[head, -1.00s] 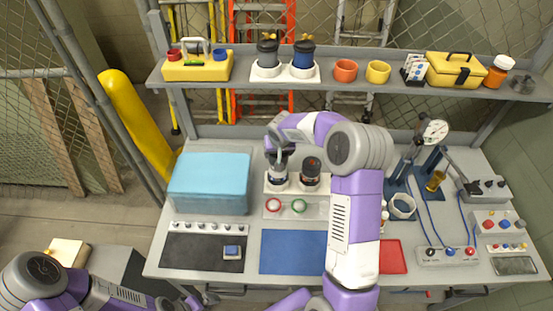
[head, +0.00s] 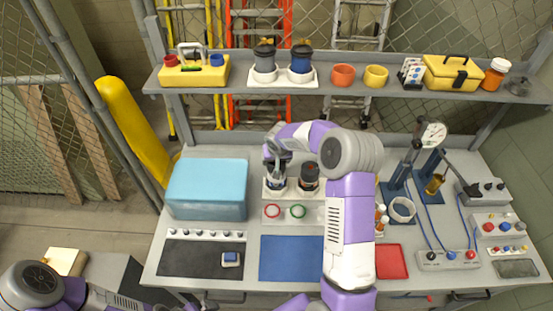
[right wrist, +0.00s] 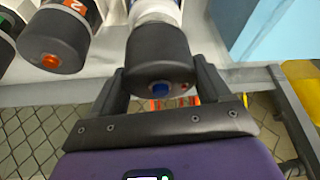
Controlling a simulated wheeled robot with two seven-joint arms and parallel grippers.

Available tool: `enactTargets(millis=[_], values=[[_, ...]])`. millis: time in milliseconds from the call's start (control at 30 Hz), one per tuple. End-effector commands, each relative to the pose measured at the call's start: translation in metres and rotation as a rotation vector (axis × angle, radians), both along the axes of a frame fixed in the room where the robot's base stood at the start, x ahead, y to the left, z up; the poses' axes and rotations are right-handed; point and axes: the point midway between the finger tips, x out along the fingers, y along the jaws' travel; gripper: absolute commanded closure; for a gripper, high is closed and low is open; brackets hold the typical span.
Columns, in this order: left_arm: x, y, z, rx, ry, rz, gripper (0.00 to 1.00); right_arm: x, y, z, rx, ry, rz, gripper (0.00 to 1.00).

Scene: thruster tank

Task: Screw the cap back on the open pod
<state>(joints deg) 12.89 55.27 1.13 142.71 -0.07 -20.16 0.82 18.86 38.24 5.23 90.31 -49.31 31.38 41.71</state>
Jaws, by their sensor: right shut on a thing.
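Two pods stand side by side in a pale holder at the table's middle. The left pod (head: 277,183) has a light body; the right pod (head: 309,178) has a dark top with orange on it. My right gripper (head: 275,160) is above the left pod. In the right wrist view it is shut on a dark cap (right wrist: 157,62) with a blue dot, in line with the white pod body (right wrist: 155,10). I cannot tell whether the cap is seated or turned. The neighbouring pod, marked 2 (right wrist: 60,38), shows an orange dot. My left arm is at the bottom left; its jaws cannot be made out.
A red ring (head: 272,212) and a green ring (head: 298,212) lie in front of the pods. A light-blue box (head: 207,188) stands left. A blue mat (head: 290,258) lies in front. Gauge equipment (head: 432,135) stands right. A shelf (head: 215,86) with several items runs behind.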

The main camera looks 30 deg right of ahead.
Motion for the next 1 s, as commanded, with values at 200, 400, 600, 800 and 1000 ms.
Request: enactTargets(millis=[200, 400, 600, 800, 1000], values=[[0.0001, 0.0000, 0.0001, 0.000, 0.000, 0.000, 0.00, 0.0000, -0.0001, 0.0004, 0.000, 0.000, 0.000, 0.52], [0.0002, 0.0000, 0.0001, 0.000, 0.000, 0.000, 0.00, 0.0000, -0.0001, 0.0004, 0.000, -0.001, 0.000, 0.52], [0.0002, 0.0000, -0.0003, 0.000, 0.000, 0.000, 0.00, 0.0001, 0.0000, 0.0000, 0.000, -0.001, 0.000, 0.52], [0.0001, 0.0000, -0.0038, 0.000, 0.000, 0.000, 0.00, 0.0000, -0.0001, -0.0028, -0.001, -0.001, 0.001, 0.52], [0.0002, 0.0000, -0.0080, 0.000, -0.001, 0.000, 0.00, -0.0001, -0.0002, -0.0060, -0.002, 0.000, 0.001, 0.52]])
